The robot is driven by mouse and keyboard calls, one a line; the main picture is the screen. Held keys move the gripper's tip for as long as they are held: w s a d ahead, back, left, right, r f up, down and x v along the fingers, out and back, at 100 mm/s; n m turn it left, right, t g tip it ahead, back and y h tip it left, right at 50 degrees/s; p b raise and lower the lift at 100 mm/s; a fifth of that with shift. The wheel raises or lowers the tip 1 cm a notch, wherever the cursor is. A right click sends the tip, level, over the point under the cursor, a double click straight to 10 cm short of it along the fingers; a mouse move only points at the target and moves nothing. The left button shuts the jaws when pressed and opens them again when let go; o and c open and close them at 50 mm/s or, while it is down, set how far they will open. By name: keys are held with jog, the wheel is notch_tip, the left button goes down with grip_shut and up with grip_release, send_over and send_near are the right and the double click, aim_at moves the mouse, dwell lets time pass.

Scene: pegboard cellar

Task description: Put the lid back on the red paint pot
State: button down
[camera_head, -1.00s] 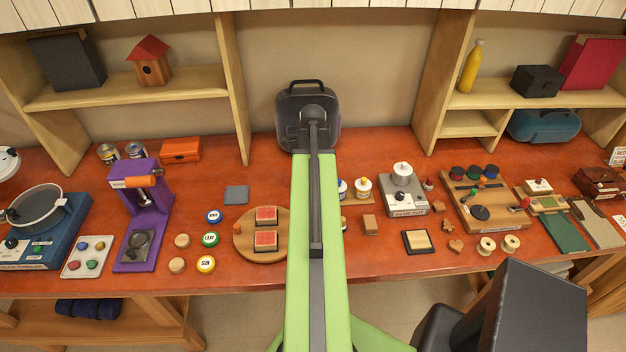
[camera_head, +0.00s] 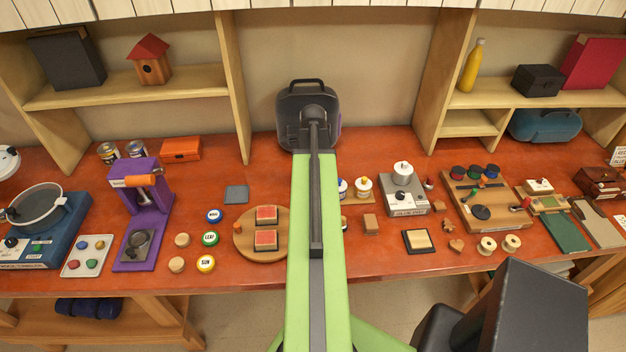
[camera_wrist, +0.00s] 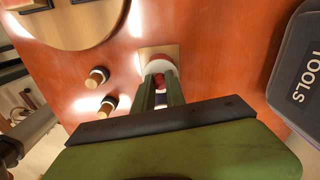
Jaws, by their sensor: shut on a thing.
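In the wrist view my gripper (camera_wrist: 160,88) is shut, its green fingers close around a small red piece, which I take to be part of the lid (camera_wrist: 158,80). Just beyond the fingertips is a white round form (camera_wrist: 160,66) above a square wooden pad (camera_wrist: 150,52). The fingers hide much of it, and I cannot tell whether lid and pot touch. In the head view my arm covers the gripper, the lid and the red pot. White paint pots with a blue label (camera_head: 342,189) and a yellow label (camera_head: 363,188) stand right of the arm.
A dark case marked TOOLS (camera_wrist: 297,80) is close on the right in the wrist view. Two small wooden-topped pieces (camera_wrist: 98,77) (camera_wrist: 108,105) stand to the left. A round board (camera_head: 246,247) and a grey appliance (camera_head: 404,202) flank the arm.

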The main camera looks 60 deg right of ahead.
jog(key=c, duration=0.8)
grip_release()
jog(key=shift+r+p, duration=3.5)
jog(key=shift+p, duration=0.05)
grip_shut()
jog(key=shift+f, duration=0.15)
jog(key=shift+f+b, duration=2.5)
jog(key=shift+b, duration=0.15)
